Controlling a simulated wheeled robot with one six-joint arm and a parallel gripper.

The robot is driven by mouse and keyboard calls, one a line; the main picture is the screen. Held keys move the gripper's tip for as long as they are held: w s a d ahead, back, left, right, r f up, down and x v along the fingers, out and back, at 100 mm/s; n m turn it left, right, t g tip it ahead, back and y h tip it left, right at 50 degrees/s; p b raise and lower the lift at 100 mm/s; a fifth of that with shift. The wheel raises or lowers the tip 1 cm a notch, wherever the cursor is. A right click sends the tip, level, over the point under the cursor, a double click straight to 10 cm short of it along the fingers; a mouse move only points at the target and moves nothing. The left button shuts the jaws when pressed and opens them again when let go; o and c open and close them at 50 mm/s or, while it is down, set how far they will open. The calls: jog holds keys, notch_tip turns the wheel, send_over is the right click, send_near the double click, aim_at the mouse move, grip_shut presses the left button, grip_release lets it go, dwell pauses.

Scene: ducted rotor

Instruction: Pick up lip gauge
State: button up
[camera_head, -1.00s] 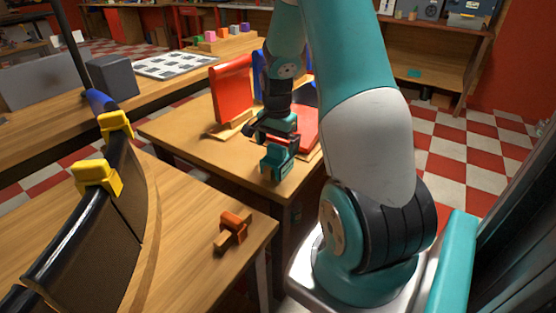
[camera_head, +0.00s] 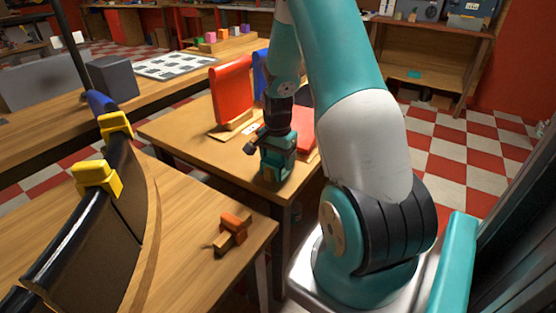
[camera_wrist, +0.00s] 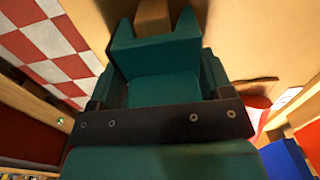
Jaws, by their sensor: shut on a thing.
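My gripper (camera_head: 276,172) points down over the front right corner of the middle table. In the wrist view its teal fingers (camera_wrist: 153,35) are shut on a small brown block (camera_wrist: 153,15), which I take to be the lip gauge. Only part of this block shows between the fingertips; the rest is hidden. In the head view the gripper itself hides it. I cannot tell whether it touches the tabletop.
A red upright panel (camera_head: 231,91), a blue one (camera_head: 261,72) and a red piece (camera_head: 302,130) stand near my gripper. On the near table are an orange and wooden piece (camera_head: 231,232) and a curved dark duct section with yellow clamps (camera_head: 97,177).

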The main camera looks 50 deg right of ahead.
notch_tip(320, 180, up, 25)
jog(key=p, duration=0.6)
dwell(0.4)
